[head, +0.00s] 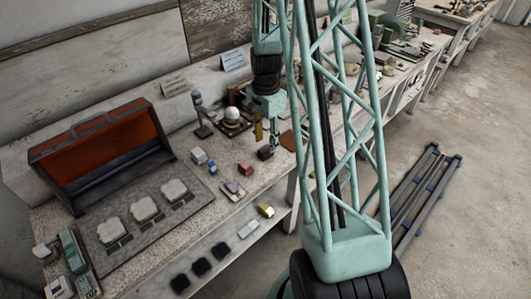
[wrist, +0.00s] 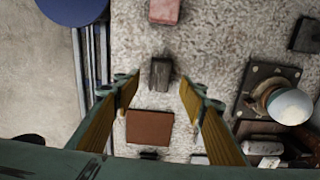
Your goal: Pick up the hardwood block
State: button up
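A small dark brown block, which looks like the hardwood block (wrist: 160,73), lies on the speckled bench top in the wrist view. It also shows in the head view (head: 265,153), just below my gripper (head: 266,134). In the wrist view my gripper (wrist: 158,90) is open, with its yellow-brown fingers spread left and right. The block appears between the fingertips, slightly beyond them, with gaps on both sides. Nothing is held. The height of the fingertips above the block is hard to tell.
A reddish block (wrist: 165,10) and a flat brown tile (wrist: 150,127) lie on either side of the dark block. A white sphere on a dark base (wrist: 290,105) stands to the right. The bench (head: 215,185) has an open front edge. An orange-lined hood (head: 105,145) stands at left.

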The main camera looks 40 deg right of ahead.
aim_at(266, 148)
jog(key=shift+f, duration=0.15)
jog(key=shift+f, duration=2.45)
jog(key=shift+c, duration=0.7)
jog(key=c, duration=0.8)
